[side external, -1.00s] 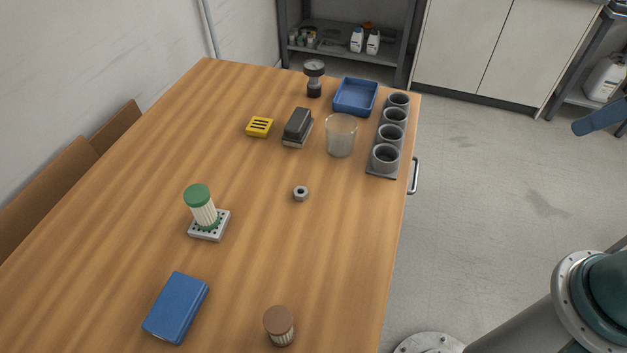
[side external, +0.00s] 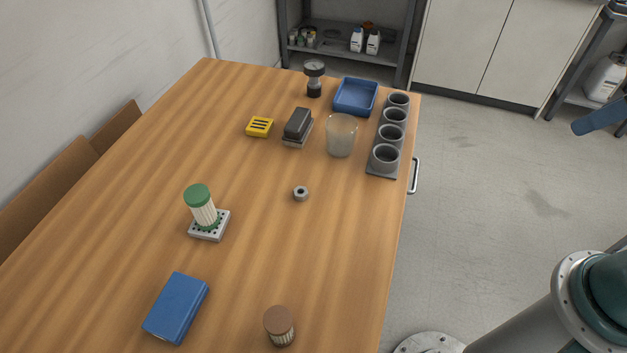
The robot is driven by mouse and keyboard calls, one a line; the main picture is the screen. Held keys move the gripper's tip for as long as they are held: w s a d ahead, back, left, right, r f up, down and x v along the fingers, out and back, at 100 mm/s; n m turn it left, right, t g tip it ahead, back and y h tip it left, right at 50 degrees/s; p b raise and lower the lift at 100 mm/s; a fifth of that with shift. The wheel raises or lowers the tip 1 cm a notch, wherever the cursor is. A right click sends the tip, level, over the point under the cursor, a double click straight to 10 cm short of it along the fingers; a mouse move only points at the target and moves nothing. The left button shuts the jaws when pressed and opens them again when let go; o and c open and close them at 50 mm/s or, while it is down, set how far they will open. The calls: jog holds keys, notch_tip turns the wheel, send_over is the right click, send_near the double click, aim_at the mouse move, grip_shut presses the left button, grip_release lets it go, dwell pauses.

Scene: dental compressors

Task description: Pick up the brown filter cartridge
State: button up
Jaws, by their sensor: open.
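The brown filter cartridge (side external: 279,326) stands upright on the wooden table, near the bottom edge of the side view. It has a brown cap and a pale pleated body. Nothing touches it. My gripper is outside the picture, so its place relative to the cartridge cannot be seen. Only parts of my arm show at the right edge and lower right.
A blue box (side external: 176,308) lies left of the cartridge. A green-capped cartridge (side external: 201,205) stands on a perforated grey block (side external: 209,232). Farther back are a nut (side external: 300,194), a clear beaker (side external: 341,136), a four-cup rack (side external: 385,160) and a blue tray (side external: 356,97).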

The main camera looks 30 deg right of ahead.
jog(key=w+a+f+n+y, duration=0.3)
jog(key=w+a+n, duration=0.3)
jog(key=w+a, duration=0.15)
jog(key=n+g+y, duration=0.3)
jog(key=n+y, duration=0.7)
send_near(288, 315)
notch_tip(288, 315, up, 2)
jog(key=w+a, duration=0.2)
jog(key=a, duration=0.1)
jog(key=shift+m, duration=0.4)
jog(key=f, duration=0.1)
jog(key=a+f, duration=0.1)
jog(key=f, duration=0.1)
jog(key=s+a+f, duration=0.1)
jog(key=shift+a+f, duration=0.15)
jog(key=shift+f, duration=0.05)
jog(key=shift+s+a+f+t, duration=0.15)
jog(key=shift+f+t, duration=0.25)
jog(key=shift+f, duration=0.4)
